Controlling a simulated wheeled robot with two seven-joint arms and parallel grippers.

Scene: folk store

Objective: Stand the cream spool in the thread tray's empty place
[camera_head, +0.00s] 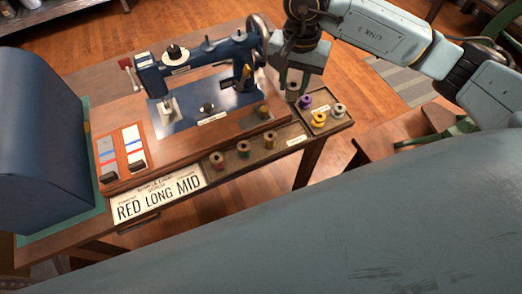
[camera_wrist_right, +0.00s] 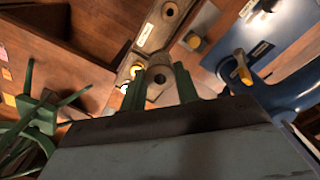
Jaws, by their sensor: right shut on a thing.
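My right gripper (camera_head: 293,82) points down and is shut on the cream spool (camera_head: 292,93), at the back left of the tray's right-hand section. In the right wrist view the spool (camera_wrist_right: 158,77) sits between the green fingers and looks greyish brown. I cannot tell whether its base touches the tray. The thread tray (camera_head: 331,125) holds a purple spool (camera_head: 305,102), a yellow spool (camera_head: 318,119) and a pale grey spool (camera_head: 338,109) here. My left gripper is out of view.
A blue sewing machine (camera_head: 215,50) on a wooden base stands just left of my right gripper. A large dark blue rounded object (camera_head: 45,140) stands at the left. A green chair (camera_wrist_right: 35,125) is near the tray.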

